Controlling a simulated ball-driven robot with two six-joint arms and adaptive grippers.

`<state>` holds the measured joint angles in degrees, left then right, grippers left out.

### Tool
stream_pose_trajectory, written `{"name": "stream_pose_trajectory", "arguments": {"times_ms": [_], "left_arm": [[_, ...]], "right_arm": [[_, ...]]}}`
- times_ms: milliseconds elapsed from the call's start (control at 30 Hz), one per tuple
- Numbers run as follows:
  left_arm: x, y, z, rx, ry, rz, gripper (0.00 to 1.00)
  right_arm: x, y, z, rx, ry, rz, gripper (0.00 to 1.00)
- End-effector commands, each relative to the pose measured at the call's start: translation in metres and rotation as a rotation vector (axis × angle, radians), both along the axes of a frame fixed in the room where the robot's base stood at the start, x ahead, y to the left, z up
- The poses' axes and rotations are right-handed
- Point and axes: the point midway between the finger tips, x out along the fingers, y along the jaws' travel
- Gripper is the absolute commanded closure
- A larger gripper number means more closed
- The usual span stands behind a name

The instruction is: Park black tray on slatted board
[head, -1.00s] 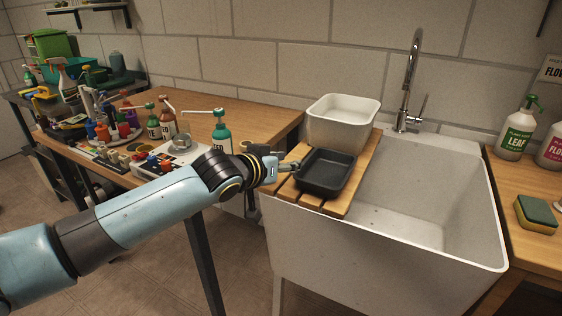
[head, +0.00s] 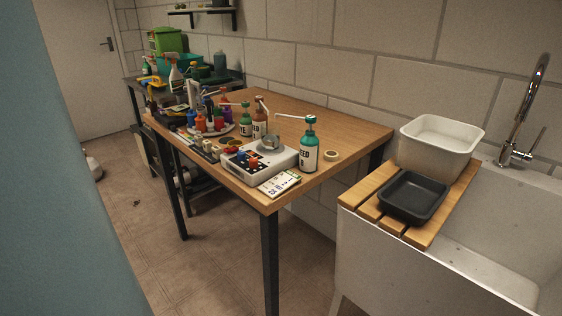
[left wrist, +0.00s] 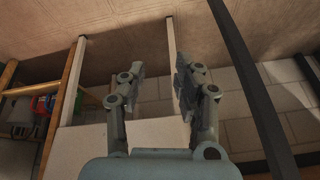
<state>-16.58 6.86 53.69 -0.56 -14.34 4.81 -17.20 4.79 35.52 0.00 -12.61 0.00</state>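The black tray (head: 413,196) rests on the slatted board (head: 371,194), which lies across the left end of the sink. It sits flat near the front of the board, in front of a white tub (head: 441,143). In the left wrist view, my left gripper (left wrist: 152,82) has its two fingers apart with nothing between them. The gripper is outside the head view, where only a blue part of my arm fills the left edge. My right gripper is not in either view.
A white sink (head: 440,285) with a tap (head: 524,110) stands at the right. A wooden table (head: 342,131) holds a scale (head: 262,160), several bottles and small items. A gap of open floor (head: 215,255) lies in front of the table.

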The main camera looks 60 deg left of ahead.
Motion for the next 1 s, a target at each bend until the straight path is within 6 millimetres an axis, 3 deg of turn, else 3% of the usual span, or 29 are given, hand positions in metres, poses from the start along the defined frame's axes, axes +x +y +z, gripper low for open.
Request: {"name": "stream_pose_trajectory", "arguments": {"times_ms": [33, 100, 200, 300, 667, 1000], "left_arm": [[-0.041, -0.006, -0.020, -0.004, 0.081, -0.004, 0.68], [-0.088, -0.011, -0.037, -0.006, 0.168, -0.016, 0.68], [-0.134, -0.018, -0.050, -0.011, 0.253, -0.027, 0.68], [-0.157, -0.021, -0.055, -0.014, 0.295, -0.034, 0.68], [-0.163, -0.022, -0.059, -0.014, 0.304, -0.034, 0.68], [-0.170, -0.022, -0.130, -0.014, 0.317, -0.034, 0.68]], "right_arm": [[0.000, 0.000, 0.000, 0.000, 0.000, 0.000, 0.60], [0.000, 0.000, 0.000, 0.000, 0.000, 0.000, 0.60], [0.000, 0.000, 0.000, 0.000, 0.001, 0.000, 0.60], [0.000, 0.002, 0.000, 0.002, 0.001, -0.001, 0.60], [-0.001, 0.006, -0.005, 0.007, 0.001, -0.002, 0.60], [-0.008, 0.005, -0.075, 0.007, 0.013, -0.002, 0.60]]}}
